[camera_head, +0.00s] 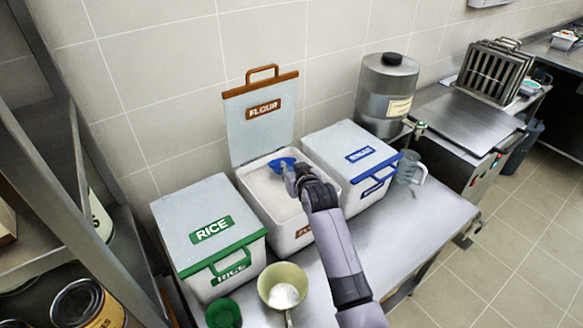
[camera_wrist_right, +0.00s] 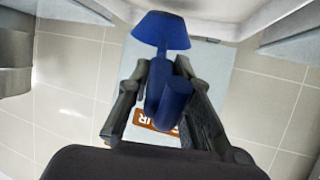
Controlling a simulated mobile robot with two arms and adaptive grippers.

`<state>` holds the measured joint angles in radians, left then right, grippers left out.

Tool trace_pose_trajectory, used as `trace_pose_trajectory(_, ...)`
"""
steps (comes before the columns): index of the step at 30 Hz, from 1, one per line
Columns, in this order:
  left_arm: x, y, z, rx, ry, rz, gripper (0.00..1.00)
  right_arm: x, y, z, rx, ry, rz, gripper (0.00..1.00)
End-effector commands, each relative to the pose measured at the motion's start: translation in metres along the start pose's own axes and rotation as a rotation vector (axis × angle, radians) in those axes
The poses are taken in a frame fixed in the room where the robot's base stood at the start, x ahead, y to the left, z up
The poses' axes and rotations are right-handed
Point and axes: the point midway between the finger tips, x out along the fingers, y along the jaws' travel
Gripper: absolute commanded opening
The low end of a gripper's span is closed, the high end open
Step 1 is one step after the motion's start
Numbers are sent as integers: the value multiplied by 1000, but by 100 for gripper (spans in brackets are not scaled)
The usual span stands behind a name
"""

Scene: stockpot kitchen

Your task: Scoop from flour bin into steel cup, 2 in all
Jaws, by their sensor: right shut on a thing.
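The flour bin (camera_head: 263,208) stands open, its lid upright at the back with an orange FLOUR label (camera_head: 263,108). White flour fills much of it. My right gripper (camera_head: 292,178) is over the bin, shut on the handle of a blue scoop (camera_head: 280,163). In the right wrist view, the fingers (camera_wrist_right: 165,95) close around the blue handle, with the scoop's head (camera_wrist_right: 162,30) beyond them. Whether the scoop holds flour I cannot tell. A pale, yellowish cup (camera_head: 268,278) with a handle and white powder inside stands in front of the bins; I cannot tell if it is steel. My left gripper is not in view.
The closed RICE bin (camera_head: 205,228) is left of the flour bin, a closed blue-labelled bin (camera_head: 345,145) right. A green scoop (camera_head: 223,313) lies by the cup. A grey jug (camera_head: 408,168) is near the metal dispenser (camera_head: 385,88). The counter's right front (camera_head: 425,215) is clear.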

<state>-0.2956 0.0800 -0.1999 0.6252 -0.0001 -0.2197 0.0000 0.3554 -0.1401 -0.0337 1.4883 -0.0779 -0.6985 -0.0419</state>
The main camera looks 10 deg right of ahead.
Motion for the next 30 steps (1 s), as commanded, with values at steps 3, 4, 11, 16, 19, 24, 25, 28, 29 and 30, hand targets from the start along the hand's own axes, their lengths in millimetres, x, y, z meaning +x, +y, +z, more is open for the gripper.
trace_pose_trajectory(3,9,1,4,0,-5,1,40,6,0,13,0,0,0,0)
trace_pose_trajectory(4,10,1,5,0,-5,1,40,7,0,15,0,0,0,0)
trace_pose_trajectory(11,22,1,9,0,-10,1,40,15,0,34,0,-1,0,0)
trace_pose_trajectory(16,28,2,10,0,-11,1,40,20,0,44,0,0,0,0)
trace_pose_trajectory(19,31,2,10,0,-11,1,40,22,0,48,0,0,0,0)
trace_pose_trajectory(24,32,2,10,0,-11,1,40,23,0,51,0,1,0,0)
trace_pose_trajectory(25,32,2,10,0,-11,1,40,23,0,51,0,1,0,0)
trace_pose_trajectory(28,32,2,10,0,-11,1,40,23,0,51,0,1,0,0)
trace_pose_trajectory(29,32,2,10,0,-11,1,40,23,0,51,0,1,0,0)
trace_pose_trajectory(30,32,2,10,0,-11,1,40,23,0,50,0,1,0,0)
